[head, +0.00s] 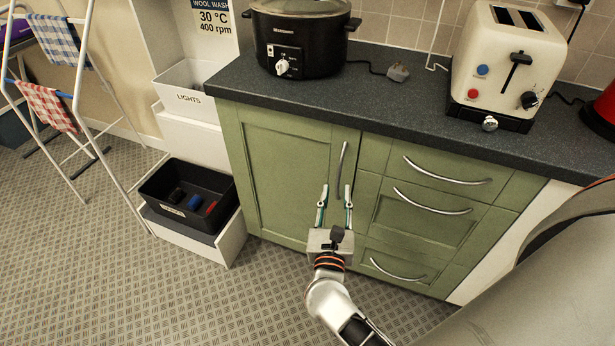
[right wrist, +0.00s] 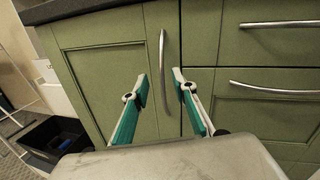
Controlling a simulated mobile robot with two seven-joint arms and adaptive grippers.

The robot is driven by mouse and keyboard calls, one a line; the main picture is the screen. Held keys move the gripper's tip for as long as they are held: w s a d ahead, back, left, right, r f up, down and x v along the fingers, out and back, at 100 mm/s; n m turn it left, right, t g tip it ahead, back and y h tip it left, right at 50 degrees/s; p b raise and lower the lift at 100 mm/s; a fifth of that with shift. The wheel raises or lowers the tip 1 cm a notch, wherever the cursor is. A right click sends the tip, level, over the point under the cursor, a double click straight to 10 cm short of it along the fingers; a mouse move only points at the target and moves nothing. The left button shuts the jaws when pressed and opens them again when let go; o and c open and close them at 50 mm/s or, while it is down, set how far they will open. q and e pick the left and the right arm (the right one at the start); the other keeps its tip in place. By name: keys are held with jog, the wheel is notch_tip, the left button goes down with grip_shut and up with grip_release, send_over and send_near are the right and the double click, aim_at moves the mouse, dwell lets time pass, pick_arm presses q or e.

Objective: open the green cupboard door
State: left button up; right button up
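The green cupboard door (head: 285,170) is on the left of the green unit and looks closed. Its curved vertical metal handle (head: 340,170) is near the door's right edge. My right gripper (head: 335,190) is open, its two fingers pointing up at the lower part of the handle. In the right wrist view the door (right wrist: 103,75) fills the left and middle, and the handle (right wrist: 163,70) stands between the open fingertips (right wrist: 159,84). The fingers do not close on it; whether they touch the door I cannot tell. My left gripper is not in view.
Green drawers (head: 430,205) with metal handles are right of the door. A dark worktop (head: 400,105) above carries a black slow cooker (head: 300,40) and a cream toaster (head: 505,65). A black bin (head: 190,195) stands left of the cupboard. The floor in front is clear.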

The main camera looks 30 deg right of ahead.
aim_at(339, 175)
jog(key=shift+m+g, duration=0.5)
jog(key=shift+m, duration=0.4)
jog(key=x, duration=0.5)
jog(key=f+x, duration=0.1)
jog(key=x, duration=0.2)
jog(key=shift+d, duration=0.1)
jog(key=shift+c, duration=0.4)
grip_shut()
